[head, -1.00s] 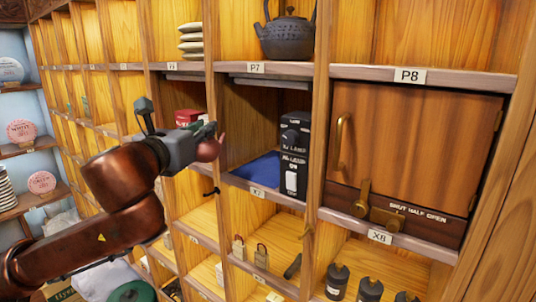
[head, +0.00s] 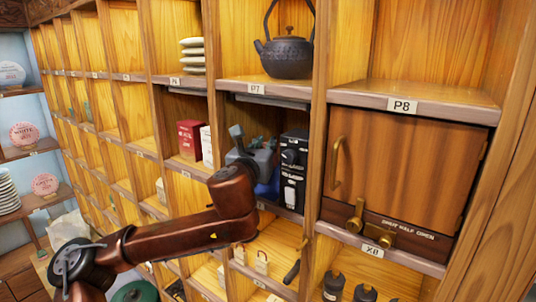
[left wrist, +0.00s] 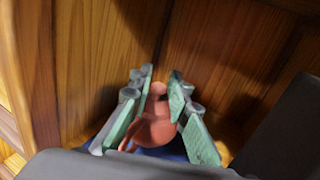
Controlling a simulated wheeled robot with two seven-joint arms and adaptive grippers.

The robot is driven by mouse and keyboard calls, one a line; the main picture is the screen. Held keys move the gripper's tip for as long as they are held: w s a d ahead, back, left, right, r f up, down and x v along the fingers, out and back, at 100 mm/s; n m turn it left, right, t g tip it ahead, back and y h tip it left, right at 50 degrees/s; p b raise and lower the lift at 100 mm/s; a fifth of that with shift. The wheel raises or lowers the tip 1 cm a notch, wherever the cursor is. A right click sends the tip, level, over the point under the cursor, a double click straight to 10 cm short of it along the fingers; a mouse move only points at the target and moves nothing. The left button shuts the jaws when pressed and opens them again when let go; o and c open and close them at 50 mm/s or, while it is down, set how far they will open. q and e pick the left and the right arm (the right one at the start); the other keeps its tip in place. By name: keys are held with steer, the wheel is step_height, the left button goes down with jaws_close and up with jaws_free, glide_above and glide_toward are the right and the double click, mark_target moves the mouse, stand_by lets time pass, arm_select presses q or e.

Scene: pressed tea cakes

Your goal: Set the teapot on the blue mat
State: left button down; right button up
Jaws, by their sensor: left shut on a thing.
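A small reddish clay teapot (left wrist: 154,130) is between the green-padded fingers of my left gripper (left wrist: 158,112) in the left wrist view, and the gripper is shut on it. In the head view my left gripper (head: 262,160) reaches into the compartment below the P7 label, and the teapot is hidden behind it. The blue mat (head: 268,189) lies on that compartment's floor, mostly covered by the gripper. A strip of the mat (left wrist: 176,149) shows below the teapot in the left wrist view. I cannot tell whether the teapot touches the mat. My right gripper is out of view.
Black boxes (head: 293,170) stand close to the right of the gripper in the same compartment. A wooden divider (head: 218,130) separates it from a red box (head: 190,140) on the left. A dark iron kettle (head: 287,55) sits on the shelf above. A closed wooden door (head: 405,165) is at right.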

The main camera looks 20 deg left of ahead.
arm_select(q)
step_height(320, 180, down, 3)
steer(key=shift+d+f+p, duration=0.15)
steer(key=shift+p, duration=0.3)
steer(key=shift+w+d+f+p, duration=0.1)
steer(key=shift+d+f+p, duration=0.05)
steer(key=shift+p, duration=0.15)
steer(key=shift+f, duration=0.2)
steer(key=c, duration=1.8)
jaws_free()
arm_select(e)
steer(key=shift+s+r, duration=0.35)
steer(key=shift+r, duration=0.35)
arm_select(q)
steer(key=s+b, duration=0.3)
steer(key=s, duration=0.9)
steer(key=shift+d, duration=0.15)
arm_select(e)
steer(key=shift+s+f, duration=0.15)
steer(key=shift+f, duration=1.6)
